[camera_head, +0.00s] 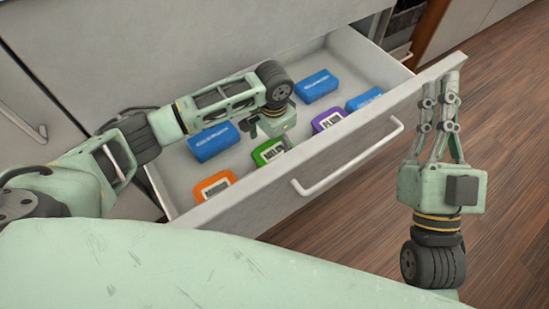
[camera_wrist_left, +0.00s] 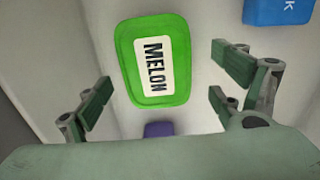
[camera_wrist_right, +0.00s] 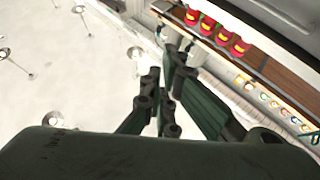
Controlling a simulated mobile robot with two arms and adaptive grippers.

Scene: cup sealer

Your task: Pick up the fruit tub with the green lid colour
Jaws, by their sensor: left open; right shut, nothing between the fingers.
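The tub with the green lid (camera_head: 258,158) lies in the open drawer (camera_head: 240,199), between an orange-lidded and a purple-lidded tub. Its white label reads MELON in the left wrist view (camera_wrist_left: 139,92). My left gripper (camera_head: 270,136) is over the drawer, just above the green lid and partly covering it in the head view. In the left wrist view its fingers (camera_wrist_left: 163,88) are spread wide with the green lid between and beyond them, empty. My right gripper (camera_head: 448,92) points up at the right, outside the drawer, shut and empty.
An orange-lidded tub (camera_head: 214,187) and a purple-lidded tub (camera_head: 328,120) flank the green one. Blue packs lie at the back left (camera_head: 213,142), back (camera_head: 317,86) and right (camera_head: 364,99). The drawer's front handle (camera_head: 350,165) and walls stand close around.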

